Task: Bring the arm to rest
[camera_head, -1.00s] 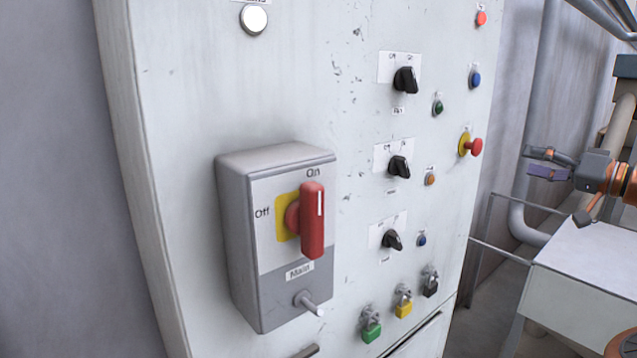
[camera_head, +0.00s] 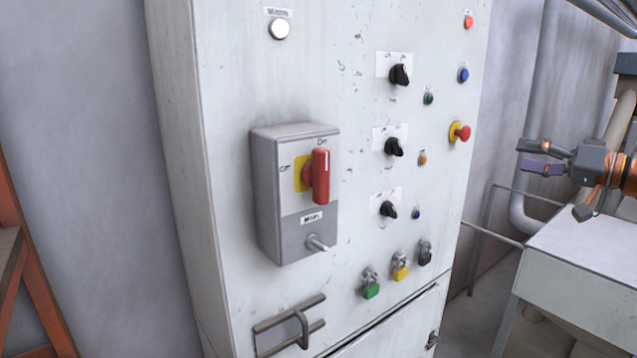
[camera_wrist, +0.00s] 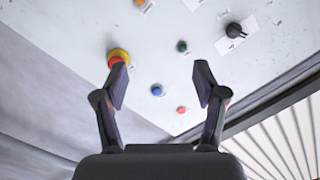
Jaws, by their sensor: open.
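My gripper (camera_head: 541,157) is at the right of the head view, to the right of the control cabinet (camera_head: 230,200) and apart from it. Its two fingers are spread and nothing is between them. In the wrist view my gripper (camera_wrist: 163,88) is also open and empty, facing the cabinet panel (camera_wrist: 210,75) from a distance. My arm's orange and grey links reach in from the right edge of the head view.
The cabinet carries a red main switch (camera_head: 320,176) with its handle upright, black selector knobs (camera_head: 394,147), a red emergency button (camera_head: 462,132) and several padlocks (camera_head: 400,268). A white table (camera_head: 585,250) stands below my gripper. An orange frame (camera_head: 40,290) is at the left.

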